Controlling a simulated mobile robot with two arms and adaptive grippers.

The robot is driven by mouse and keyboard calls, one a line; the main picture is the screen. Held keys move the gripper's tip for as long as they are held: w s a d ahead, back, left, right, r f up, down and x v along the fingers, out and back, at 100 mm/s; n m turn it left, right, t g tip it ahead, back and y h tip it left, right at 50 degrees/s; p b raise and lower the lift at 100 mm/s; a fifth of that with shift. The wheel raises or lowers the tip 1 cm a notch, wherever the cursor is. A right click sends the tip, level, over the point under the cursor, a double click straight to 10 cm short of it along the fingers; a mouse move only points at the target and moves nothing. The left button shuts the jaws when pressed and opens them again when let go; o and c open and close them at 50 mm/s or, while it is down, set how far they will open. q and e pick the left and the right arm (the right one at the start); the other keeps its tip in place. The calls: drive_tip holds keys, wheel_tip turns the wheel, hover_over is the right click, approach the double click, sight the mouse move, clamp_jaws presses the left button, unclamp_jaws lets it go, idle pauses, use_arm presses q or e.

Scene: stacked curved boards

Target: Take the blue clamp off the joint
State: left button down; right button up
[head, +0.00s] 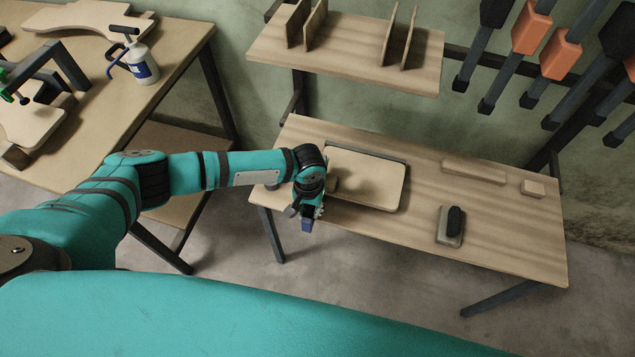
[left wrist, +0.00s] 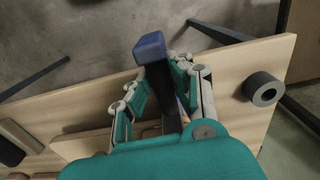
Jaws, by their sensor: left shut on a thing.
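The blue clamp (head: 307,225) is held at the left front edge of the near workbench. Its blue end also shows in the left wrist view (left wrist: 150,47), with a dark bar running back between the fingers. My left gripper (head: 308,207) is shut on the clamp, whose middle the fingers hide. The pale board piece (head: 375,182) with rounded corners lies on the bench, right of the gripper. It also shows in the left wrist view (left wrist: 82,146). I cannot tell whether the clamp touches the board or the joint. My right gripper is not in view.
A sanding block (head: 450,226), a wood strip (head: 473,171) and a small wood block (head: 533,188) lie on the workbench (head: 500,230). A grey ring (left wrist: 265,89) lies near its edge. A shelf (head: 345,55) hangs above. Another table (head: 185,50) holds a glue bottle (head: 142,66).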

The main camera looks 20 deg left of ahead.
use_arm(q)
drive_tip(key=shift+s+r+p, duration=0.15)
drive_tip(key=shift+s+p, duration=0.3)
drive_tip(key=shift+p, duration=0.05)
drive_tip(key=s+p, duration=0.5)
drive_tip(key=s, duration=0.2)
drive_tip(key=shift+s+a+p, duration=0.15)
drive_tip(key=shift+s+p, duration=0.2)
drive_tip(key=shift+p, duration=0.05)
idle(0.5)
